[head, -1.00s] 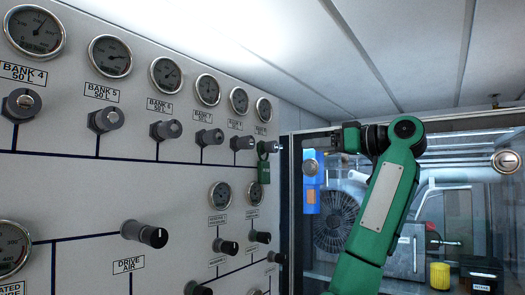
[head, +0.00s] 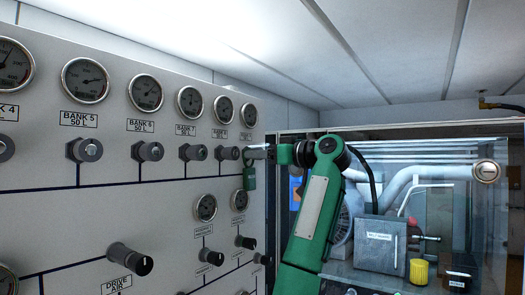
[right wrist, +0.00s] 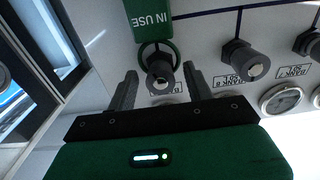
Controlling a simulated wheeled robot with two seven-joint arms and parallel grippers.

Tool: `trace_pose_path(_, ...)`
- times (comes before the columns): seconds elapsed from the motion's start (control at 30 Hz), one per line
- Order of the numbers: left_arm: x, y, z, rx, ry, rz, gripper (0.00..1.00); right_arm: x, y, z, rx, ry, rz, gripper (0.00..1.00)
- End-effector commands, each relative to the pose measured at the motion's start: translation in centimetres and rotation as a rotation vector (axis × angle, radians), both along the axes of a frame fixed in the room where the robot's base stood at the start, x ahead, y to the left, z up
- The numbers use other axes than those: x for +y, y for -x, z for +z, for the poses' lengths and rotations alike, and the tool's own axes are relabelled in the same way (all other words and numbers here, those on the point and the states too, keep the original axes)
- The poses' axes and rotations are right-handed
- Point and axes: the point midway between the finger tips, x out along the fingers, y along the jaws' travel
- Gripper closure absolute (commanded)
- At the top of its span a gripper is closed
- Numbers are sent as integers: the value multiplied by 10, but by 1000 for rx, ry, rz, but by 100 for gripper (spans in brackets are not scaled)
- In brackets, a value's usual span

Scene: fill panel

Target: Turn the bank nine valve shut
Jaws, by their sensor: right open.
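The bank nine valve is the last knob in the upper row of the panel. In the head view my right gripper (head: 262,151) covers most of it. In the right wrist view its dark knob (right wrist: 160,74) with a pale end lies between the fingertips of my right gripper (right wrist: 159,71). The fingers are open, one on each side; I cannot tell whether they touch it. A green IN USE tag (right wrist: 151,18) hangs by a ring around the knob. The tag also shows below the gripper in the head view (head: 249,178). My left gripper is not in view.
The bank 8 valve (right wrist: 239,62) is the neighbouring knob, close beside the fingers. Gauges line the panel above the valves, such as the bank 5 gauge (head: 85,80). The drive air knob (head: 130,259) sticks out lower down. A glazed cabinet with machinery (head: 380,245) stands right.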

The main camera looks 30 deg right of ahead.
Motion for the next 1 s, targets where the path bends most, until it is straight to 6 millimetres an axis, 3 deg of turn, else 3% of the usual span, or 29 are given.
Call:
trace_pose_path(0.23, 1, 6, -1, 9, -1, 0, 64, 0, 0, 0, 0, 0, 0, 48)
trace_pose_path(0.47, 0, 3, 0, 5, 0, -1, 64, 0, 0, 0, 0, 0, -1, 93)
trace_pose_path(0.77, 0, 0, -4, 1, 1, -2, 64, 0, 0, -1, 10, -27, -1, 93)
trace_pose_path(1.0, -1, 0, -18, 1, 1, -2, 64, -1, 0, -3, 56, -141, -3, 93)
